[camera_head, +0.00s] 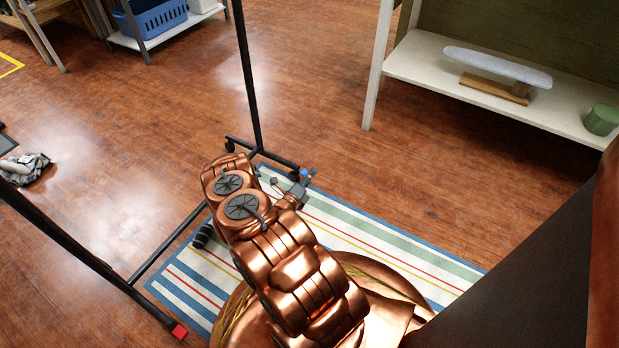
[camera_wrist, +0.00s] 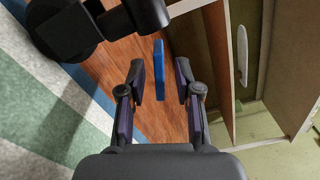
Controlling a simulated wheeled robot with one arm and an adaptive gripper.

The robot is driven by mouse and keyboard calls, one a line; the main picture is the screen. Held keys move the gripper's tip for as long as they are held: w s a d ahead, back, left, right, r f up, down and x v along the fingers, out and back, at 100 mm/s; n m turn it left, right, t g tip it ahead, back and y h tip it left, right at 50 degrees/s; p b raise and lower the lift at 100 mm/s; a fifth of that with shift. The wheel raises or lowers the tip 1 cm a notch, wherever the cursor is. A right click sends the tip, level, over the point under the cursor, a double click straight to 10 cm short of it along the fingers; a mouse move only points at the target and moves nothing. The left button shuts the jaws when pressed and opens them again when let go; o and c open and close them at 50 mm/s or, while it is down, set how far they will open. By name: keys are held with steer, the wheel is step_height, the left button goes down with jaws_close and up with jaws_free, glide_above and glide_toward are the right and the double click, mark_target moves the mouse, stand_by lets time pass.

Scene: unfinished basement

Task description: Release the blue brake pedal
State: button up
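The blue brake pedal (camera_head: 306,174) is a small blue tab at the foot of a black wheeled rack (camera_head: 248,80), by its far corner. In the wrist view the blue pedal (camera_wrist: 159,70) is a narrow upright strip between my two fingers. My gripper (camera_wrist: 160,80) is open, with a visible gap on each side of the pedal. In the head view my gripper (camera_head: 297,192) is small and partly hidden by my arm, close to the pedal. I cannot tell how far the fingertips are from it in depth.
A red pedal (camera_head: 180,331) sits at the rack's near corner. A black caster (camera_wrist: 65,30) is close to my left finger. A striped rug (camera_head: 400,250) lies below. A white shelf (camera_head: 440,75) holds an ironing board (camera_head: 500,66) and a green canister (camera_head: 602,120). Open wood floor lies between.

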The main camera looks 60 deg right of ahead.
steer(key=shift+c, duration=0.4)
jaws_close()
